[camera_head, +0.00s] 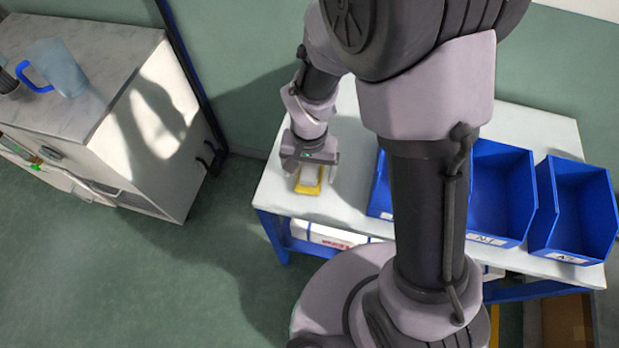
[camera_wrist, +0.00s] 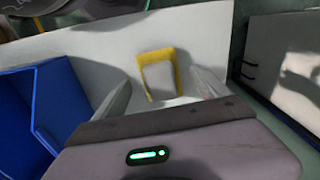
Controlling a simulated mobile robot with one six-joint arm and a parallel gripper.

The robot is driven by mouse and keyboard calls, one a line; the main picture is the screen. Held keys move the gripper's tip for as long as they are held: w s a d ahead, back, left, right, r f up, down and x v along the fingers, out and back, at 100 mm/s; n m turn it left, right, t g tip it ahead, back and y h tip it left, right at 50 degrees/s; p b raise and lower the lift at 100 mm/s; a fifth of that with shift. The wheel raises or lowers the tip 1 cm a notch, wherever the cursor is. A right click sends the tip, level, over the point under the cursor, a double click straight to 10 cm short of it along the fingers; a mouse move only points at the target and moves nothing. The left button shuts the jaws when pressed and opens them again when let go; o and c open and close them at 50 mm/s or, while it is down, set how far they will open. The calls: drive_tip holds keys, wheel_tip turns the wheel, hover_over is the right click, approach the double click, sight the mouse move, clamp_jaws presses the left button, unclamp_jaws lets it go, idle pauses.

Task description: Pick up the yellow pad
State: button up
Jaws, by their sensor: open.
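The yellow pad (camera_head: 309,179) lies on the left end of the white table top (camera_head: 347,199). In the wrist view the pad (camera_wrist: 173,56) shows a yellow border around a pale middle. My gripper (camera_head: 306,166) is over the pad, pointing down at it. In the wrist view its two fingers (camera_wrist: 162,92) are spread apart, with the pad between and just beyond their tips. The fingers hold nothing. The gap in height between fingertips and pad is hard to judge.
Blue bins stand on the table to the right, one (camera_head: 501,196) beside another (camera_head: 583,212). One blue bin (camera_wrist: 42,108) is left of my gripper in the wrist view. A cabinet (camera_head: 150,125) with a blue-handled jug (camera_head: 58,68) stands at the left, apart from the table.

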sight(309, 173)
drive_tip(key=shift+f, duration=0.9)
drive_tip(key=shift+r, duration=0.15)
drive_tip(key=shift+w, duration=0.1)
drive_tip(key=c, duration=1.5)
wheel_tip(309, 173, up, 10)
drive_tip(key=p, duration=0.4)
drive_tip(key=shift+p, duration=0.3)
